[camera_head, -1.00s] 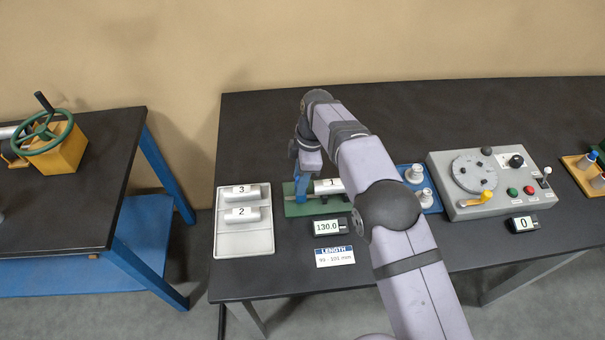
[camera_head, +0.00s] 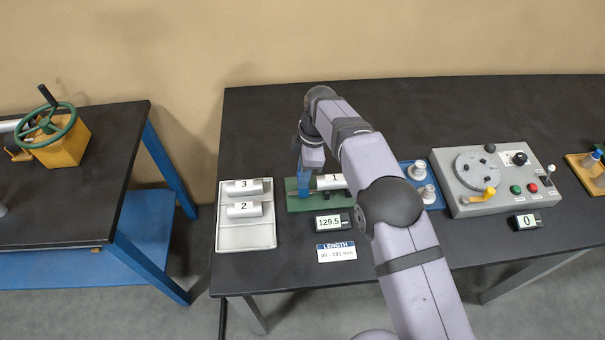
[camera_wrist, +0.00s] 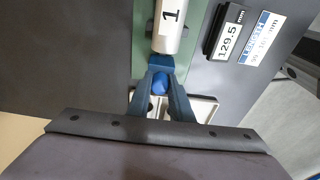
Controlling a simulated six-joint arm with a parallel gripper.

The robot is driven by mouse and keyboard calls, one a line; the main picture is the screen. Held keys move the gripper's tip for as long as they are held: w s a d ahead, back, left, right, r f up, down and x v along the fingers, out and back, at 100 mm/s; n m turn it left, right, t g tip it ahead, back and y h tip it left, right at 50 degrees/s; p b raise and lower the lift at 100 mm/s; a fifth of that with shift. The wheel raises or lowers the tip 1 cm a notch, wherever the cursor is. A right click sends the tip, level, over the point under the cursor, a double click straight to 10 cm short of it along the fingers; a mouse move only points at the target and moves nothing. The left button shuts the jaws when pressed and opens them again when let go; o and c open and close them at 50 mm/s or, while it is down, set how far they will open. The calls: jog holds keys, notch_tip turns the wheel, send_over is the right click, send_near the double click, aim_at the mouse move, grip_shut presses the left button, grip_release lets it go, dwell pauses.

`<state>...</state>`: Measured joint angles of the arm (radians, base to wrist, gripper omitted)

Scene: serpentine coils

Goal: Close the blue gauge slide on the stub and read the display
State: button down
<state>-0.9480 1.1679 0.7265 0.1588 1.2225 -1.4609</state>
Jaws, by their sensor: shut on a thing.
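The blue gauge slide (camera_wrist: 160,62) is on the green gauge base (camera_head: 299,205), at its left end. My gripper (camera_wrist: 161,88) is shut on the slide's rounded blue knob, between both fingertips. In the head view the gripper (camera_head: 304,178) comes down over the slide and partly hides it. A silvery stub marked 1 (camera_head: 332,181) lies along the base, right of the slide; my arm covers its right end. In the wrist view the stub (camera_wrist: 170,30) sits close ahead of the slide; I cannot tell whether they touch. The display (camera_head: 330,222) reads 129.5.
A card (camera_head: 337,252) headed LENGTH shows a range in mm. A pale tray (camera_head: 246,240) holds stubs 3 (camera_head: 244,187) and 2 (camera_head: 244,210) on the left. Right of my arm are a blue plate (camera_head: 434,204) with pegs and a grey control panel (camera_head: 470,209).

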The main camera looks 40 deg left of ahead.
jog(key=shift+w+d+f, duration=0.2)
jog(key=shift+w+d, duration=0.35)
jog(key=shift+d, duration=0.15)
jog(key=shift+w+d+f, duration=0.2)
jog(key=shift+w+d, duration=0.3)
jog(key=shift+d, duration=0.15)
dwell(1.6)
jog(key=c, duration=1.7)
grip_release()
jog(key=shift+r, duration=0.1)
jog(key=shift+s+a+r+p, duration=0.1)
jog(key=shift+a+r+p, duration=0.1)
jog(key=shift+r+p, duration=0.85)
jog(key=shift+s+a+r+p, duration=0.15)
jog(key=shift+r+p, duration=0.45)
jog(key=shift+r, duration=0.8)
jog(key=shift+a+r+p, duration=0.25)
jog(key=shift+r+p, duration=0.6)
jog(key=shift+r, duration=0.4)
